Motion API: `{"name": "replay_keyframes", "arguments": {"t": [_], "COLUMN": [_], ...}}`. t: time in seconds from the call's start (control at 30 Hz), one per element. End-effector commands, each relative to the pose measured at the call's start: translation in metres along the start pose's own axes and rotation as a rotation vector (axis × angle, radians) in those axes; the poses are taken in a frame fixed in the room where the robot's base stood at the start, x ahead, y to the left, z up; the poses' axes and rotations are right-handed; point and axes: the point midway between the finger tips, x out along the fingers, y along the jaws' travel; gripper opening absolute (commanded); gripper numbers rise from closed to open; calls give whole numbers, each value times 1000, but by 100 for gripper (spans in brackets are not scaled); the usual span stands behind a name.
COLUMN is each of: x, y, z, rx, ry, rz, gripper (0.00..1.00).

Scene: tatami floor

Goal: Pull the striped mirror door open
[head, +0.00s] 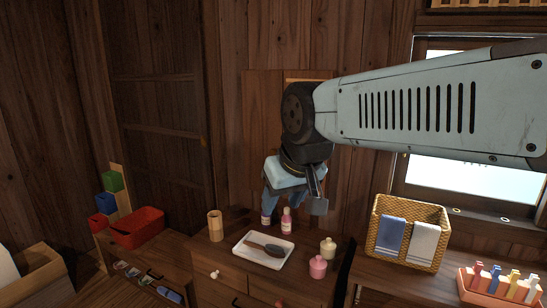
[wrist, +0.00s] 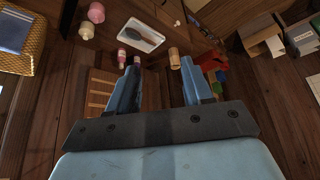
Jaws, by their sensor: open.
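A slatted, orange-brown panel (wrist: 98,92), which looks like the striped door, shows in the wrist view left of my fingers, partly covered by the left one. My gripper (head: 283,207) points down in front of the wall, above the dresser. In the wrist view my gripper (wrist: 160,64) has its two blue fingers apart with nothing between them.
Below stand two small bottles (head: 286,221), a white tray with a brush (head: 264,262), a wooden cup (head: 215,226) and pink (head: 317,267) and cream jars (head: 328,247). A towel basket (head: 436,232) is at right, a red bin (head: 138,228) at left.

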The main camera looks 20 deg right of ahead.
Motion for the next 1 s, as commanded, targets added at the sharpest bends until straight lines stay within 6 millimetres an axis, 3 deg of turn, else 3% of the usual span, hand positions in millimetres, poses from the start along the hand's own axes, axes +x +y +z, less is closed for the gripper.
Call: {"name": "replay_keyframes", "arguments": {"t": [0.17, 0.47, 0.7, 1.0], "x": [18, 80, 137, 209], "y": [-10, -10, 7, 49], "z": [-34, -134, -201, -257], "rx": [39, 205, 356, 514], "ry": [55, 246, 404, 608], "rz": [-49, -128, -101, 50], "gripper": [50, 50, 50, 50]}}
